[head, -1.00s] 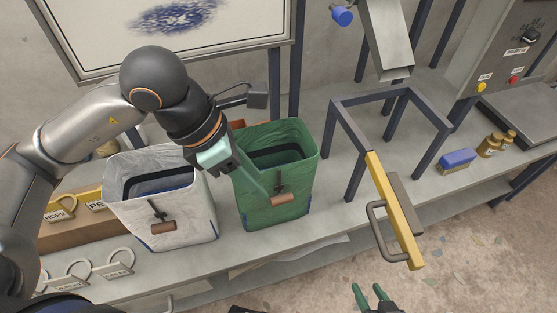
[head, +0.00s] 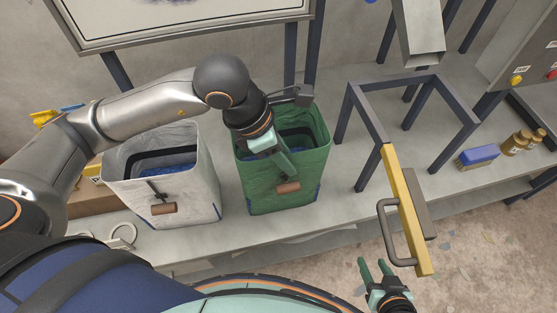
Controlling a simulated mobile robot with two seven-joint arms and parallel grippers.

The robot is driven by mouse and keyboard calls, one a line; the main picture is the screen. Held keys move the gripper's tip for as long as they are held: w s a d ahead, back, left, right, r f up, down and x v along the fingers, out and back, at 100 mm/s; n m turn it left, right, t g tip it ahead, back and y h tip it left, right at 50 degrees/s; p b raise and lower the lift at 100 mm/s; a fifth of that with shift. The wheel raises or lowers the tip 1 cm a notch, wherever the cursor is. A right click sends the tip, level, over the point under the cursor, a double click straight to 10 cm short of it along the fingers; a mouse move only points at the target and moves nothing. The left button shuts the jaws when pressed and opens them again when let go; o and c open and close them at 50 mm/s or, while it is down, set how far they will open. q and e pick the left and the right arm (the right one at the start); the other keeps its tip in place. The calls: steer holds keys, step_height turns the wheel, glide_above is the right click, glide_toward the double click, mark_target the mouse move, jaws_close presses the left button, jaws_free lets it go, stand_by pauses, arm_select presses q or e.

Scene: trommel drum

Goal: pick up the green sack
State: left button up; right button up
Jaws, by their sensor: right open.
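The green sack (head: 263,199) stands upright and open-topped on the grey bench, with a brown handle (head: 288,187) on its front and blue contents inside. My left gripper (head: 290,177) is at the front of the green sack, its fingers pointing down at the brown handle. Whether its fingers are closed on the handle cannot be made out. My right gripper (head: 376,273) is open and empty at the bottom of the head view, in front of the bench and well apart from the sack.
A white sack (head: 190,205) with a similar handle stands left of the green one. A dark frame (head: 345,125) and a yellow bar with a grey handle (head: 405,205) stand to the right. A blue brush (head: 478,157) and brown bottles (head: 515,143) lie further right.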

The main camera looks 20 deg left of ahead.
mark_target(298, 173)
arm_select(q)
steer(key=shift+x, duration=1.85)
steer(key=shift+w+f+b, duration=0.15)
steer(key=shift+f+b, duration=0.05)
steer(key=shift+b, duration=0.35)
jaws_close()
stand_by(0.4)
steer(key=shift+r, duration=0.1)
